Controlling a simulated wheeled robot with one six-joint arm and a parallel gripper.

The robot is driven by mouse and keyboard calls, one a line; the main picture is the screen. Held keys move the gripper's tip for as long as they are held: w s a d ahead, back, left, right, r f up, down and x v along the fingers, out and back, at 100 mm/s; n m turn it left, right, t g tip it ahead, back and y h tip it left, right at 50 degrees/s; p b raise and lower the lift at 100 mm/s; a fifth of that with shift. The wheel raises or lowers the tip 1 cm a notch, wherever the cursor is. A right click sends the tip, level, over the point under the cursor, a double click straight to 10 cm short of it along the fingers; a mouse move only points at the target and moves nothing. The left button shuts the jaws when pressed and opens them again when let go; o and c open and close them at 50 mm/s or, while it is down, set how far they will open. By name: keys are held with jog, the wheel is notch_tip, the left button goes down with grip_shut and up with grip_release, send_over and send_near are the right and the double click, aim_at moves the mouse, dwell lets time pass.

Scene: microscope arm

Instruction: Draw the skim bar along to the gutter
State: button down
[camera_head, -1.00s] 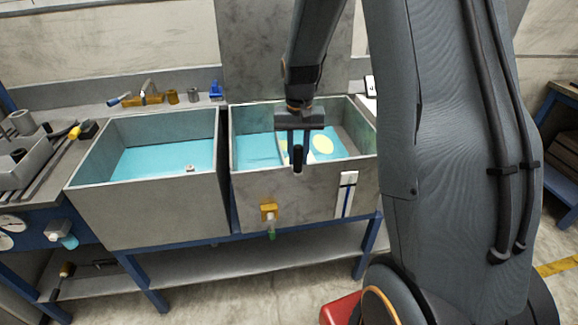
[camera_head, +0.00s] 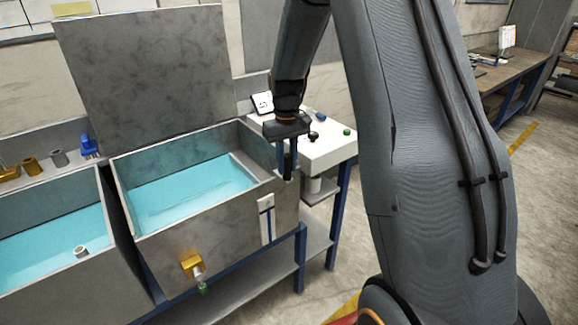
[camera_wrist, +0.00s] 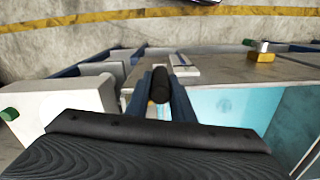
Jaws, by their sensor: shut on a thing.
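My gripper (camera_head: 288,160) is shut on an upright dark handle (camera_head: 288,168), apparently that of the skim bar, at the right end of the right tank. The wrist view also shows the dark handle (camera_wrist: 161,84) between the two fingers. The bar's lower part is hidden by the gripper and tank wall. The right tank (camera_head: 180,238) holds blue water (camera_head: 190,192) with no yellow patch visible on it. A pale ledge (camera_head: 250,166) crosses the tank near its right end; it seems to edge the gutter, whose inside I cannot see clearly.
A white-topped side table (camera_head: 325,150) with small items stands just right of the tank. A raised grey panel (camera_head: 150,70) is behind the tank. A yellow valve (camera_head: 191,264) juts from the tank's front. The left tank (camera_head: 50,245) stands alongside.

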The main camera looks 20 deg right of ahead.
jog(key=shift+w+d, duration=0.15)
jog(key=c, duration=1.5)
grip_release()
jog(key=shift+c, duration=0.2)
jog(key=shift+r, duration=0.1)
notch_tip(320, 180, up, 6)
jog(key=shift+r+b, duration=0.25)
jog(key=shift+b, duration=0.8)
jog(key=shift+r, duration=0.6)
